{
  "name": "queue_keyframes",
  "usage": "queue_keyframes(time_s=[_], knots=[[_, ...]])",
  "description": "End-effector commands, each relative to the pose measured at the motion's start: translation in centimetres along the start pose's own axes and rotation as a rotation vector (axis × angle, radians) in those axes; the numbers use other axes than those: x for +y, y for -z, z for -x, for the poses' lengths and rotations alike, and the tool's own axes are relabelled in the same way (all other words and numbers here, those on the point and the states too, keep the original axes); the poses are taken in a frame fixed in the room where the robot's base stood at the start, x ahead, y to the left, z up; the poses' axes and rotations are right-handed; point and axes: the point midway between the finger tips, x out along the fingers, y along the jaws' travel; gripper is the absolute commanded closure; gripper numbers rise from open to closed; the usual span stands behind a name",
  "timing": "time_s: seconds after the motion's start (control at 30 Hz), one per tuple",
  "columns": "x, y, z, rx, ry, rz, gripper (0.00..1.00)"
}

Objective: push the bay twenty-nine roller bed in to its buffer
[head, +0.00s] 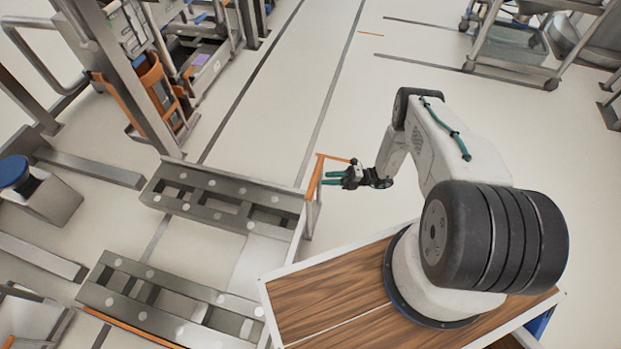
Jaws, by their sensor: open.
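The roller bed shows at left as two grey steel rails with round rollers, a far rail (222,197) and a near rail (165,297), with a gap between them. An orange handle bar (314,178) stands at the right end of the far rail. My gripper (325,179) is open, with its teal fingers pointing left at the orange bar. The fingertips are very close to the bar; I cannot tell whether they touch it. I see nothing held between them. No bay number is readable, so I cannot confirm this is bay twenty-nine.
A steel frame with an orange-edged rack (150,95) stands at upper left. A blue-topped post (15,172) is at far left. A steel cart (510,45) stands at upper right. The pale floor (290,110) beyond the rails is clear, with dark lines across it.

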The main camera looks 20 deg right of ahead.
Motion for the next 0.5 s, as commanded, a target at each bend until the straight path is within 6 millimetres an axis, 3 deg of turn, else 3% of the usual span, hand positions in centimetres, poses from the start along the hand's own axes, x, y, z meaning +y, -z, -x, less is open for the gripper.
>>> queue_keyframes(time_s=[0.17,0.5], knots=[[-0.3,-0.3,-1.0,-0.022,-0.013,-0.038,0.53],[-0.2,-0.3,-6.3,-0.019,-0.012,-0.037,0.53]])
